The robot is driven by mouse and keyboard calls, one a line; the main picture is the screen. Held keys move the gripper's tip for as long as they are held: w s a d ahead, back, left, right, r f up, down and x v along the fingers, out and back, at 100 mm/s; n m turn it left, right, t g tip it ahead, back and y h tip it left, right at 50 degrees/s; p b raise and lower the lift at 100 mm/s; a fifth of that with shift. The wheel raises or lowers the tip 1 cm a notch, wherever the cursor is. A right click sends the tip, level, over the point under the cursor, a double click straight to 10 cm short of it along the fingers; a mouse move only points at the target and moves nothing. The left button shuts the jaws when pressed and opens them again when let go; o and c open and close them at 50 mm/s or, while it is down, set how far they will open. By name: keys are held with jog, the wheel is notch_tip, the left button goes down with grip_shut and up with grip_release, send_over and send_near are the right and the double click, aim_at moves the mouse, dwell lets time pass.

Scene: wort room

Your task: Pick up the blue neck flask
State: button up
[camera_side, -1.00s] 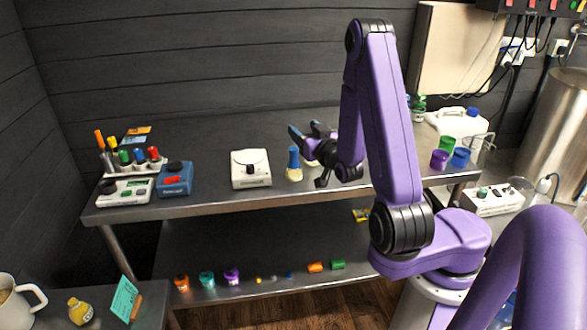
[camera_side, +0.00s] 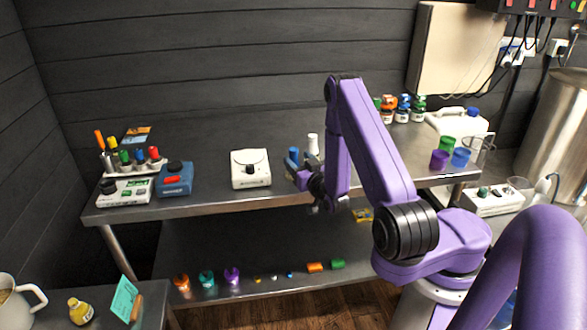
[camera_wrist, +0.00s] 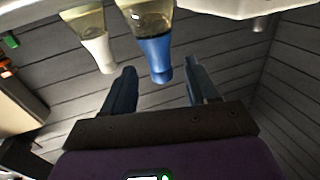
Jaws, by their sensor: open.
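The blue neck flask (camera_side: 293,155) stands near the front edge of the upper steel shelf, partly hidden by my gripper (camera_side: 296,173). In the wrist view, which looks upside down, its blue neck (camera_wrist: 157,54) shows below a yellowish body. My gripper (camera_wrist: 161,68) is open there, with one dark finger on each side of the neck's end. Nothing is held; I cannot tell how deep the neck lies between the fingers. A similar white neck flask (camera_side: 312,144) stands just right and behind, and shows left of the blue one in the wrist view (camera_wrist: 97,45).
A white device (camera_side: 250,180) stands left of the flask, and a blue box (camera_side: 174,190) farther left. Several small bottles (camera_side: 402,112) stand at the back right. Purple (camera_side: 439,159) and blue (camera_side: 461,157) cups are near the right end. The lower shelf (camera_side: 215,240) holds small items.

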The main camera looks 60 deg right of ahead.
aim_at(295, 156)
jog(key=x, duration=0.4)
jog(key=shift+c, duration=0.3)
grip_shut()
jog(key=shift+r, duration=0.1)
